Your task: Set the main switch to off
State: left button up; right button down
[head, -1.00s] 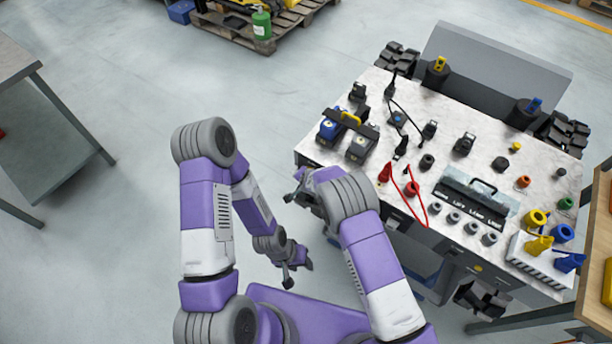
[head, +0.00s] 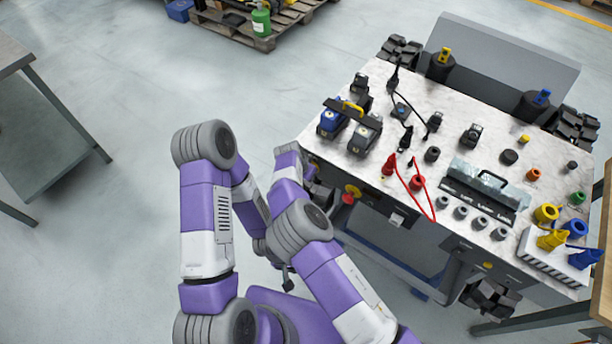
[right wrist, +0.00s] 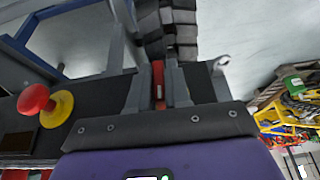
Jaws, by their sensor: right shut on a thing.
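A narrow red handle (right wrist: 158,72), which looks like the main switch, sits between the fingers of my right gripper (right wrist: 157,90) in the right wrist view. The gripper is shut on it, on the dark end face of the cart. In the head view my right gripper (head: 315,180) is at the cart's left end, largely hidden by my own arm. The switch cannot be made out there, so its exact angle is unclear. My left gripper (head: 284,272) hangs low by my base, partly behind my right arm, and its jaws cannot be read.
A red mushroom button (right wrist: 33,100) on a yellow collar (right wrist: 58,108) stands out beside my right gripper; the button also shows in the head view (head: 347,199). The cart top (head: 400,165) carries batteries, red cables and several plugs. Open floor lies left.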

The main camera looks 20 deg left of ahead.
jog(key=shift+s+a, duration=0.1)
dwell(0.3)
jog(key=c, duration=1.2)
grip_release()
jog(key=shift+o, duration=0.2)
jog(key=d+p+v, duration=0.1)
jog(key=v, duration=0.6)
jog(key=shift+a+r, duration=0.25)
jog(key=shift+a, duration=0.3)
jog(key=shift+s, duration=0.1)
